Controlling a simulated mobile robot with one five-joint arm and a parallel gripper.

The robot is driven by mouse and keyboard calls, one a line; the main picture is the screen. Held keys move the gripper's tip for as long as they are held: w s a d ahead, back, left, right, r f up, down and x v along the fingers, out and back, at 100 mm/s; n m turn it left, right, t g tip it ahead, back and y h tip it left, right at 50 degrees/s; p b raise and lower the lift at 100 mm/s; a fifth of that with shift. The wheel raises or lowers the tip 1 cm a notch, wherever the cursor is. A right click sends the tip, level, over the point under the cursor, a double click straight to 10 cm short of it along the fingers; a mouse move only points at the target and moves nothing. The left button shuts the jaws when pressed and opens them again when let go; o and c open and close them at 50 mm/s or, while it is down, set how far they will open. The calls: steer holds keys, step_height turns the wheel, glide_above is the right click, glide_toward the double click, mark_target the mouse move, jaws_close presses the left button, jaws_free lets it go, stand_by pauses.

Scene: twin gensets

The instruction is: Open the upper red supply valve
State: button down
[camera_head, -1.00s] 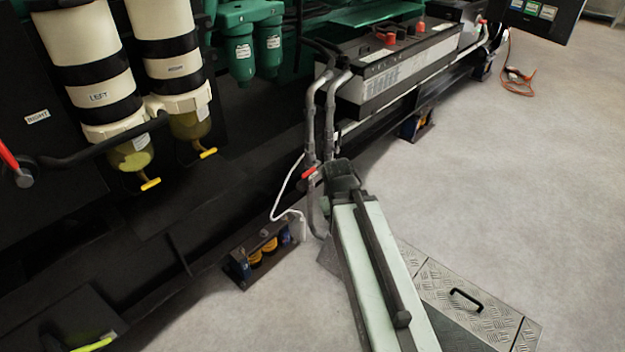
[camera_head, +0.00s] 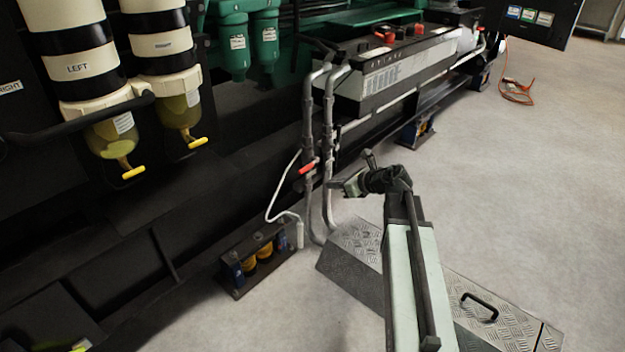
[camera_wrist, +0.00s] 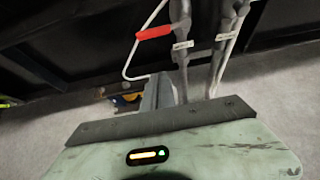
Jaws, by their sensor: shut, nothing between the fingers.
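A red valve handle (camera_head: 308,167) sits on the left of two grey vertical pipes (camera_head: 328,125) below the battery box. I cannot tell whether this is the upper valve. My gripper (camera_head: 352,184) is shut and empty, to the right of the handle in the head view and apart from it in the picture. In the wrist view its shut fingers (camera_wrist: 160,93) are below the handle.
A thin white hose (camera_head: 272,205) hangs left of the pipes. Below stands a black bracket with blue and yellow parts (camera_head: 257,258). A checker-plate step (camera_head: 352,262) lies on the floor under my arm. Yellow-handled filter bowls (camera_head: 115,140) hang left. Open floor (camera_head: 510,180) is at right.

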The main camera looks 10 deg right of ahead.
mark_target(309, 166)
steer(key=b+x, duration=0.5)
steer(key=x, duration=0.4)
steer(key=r+p, duration=0.1)
steer(key=w+r+p, duration=0.1)
steer(key=a+r+p, duration=0.1)
steer(key=p, duration=0.1)
steer(key=shift+w+r, duration=0.15)
steer(key=shift+r, duration=0.2)
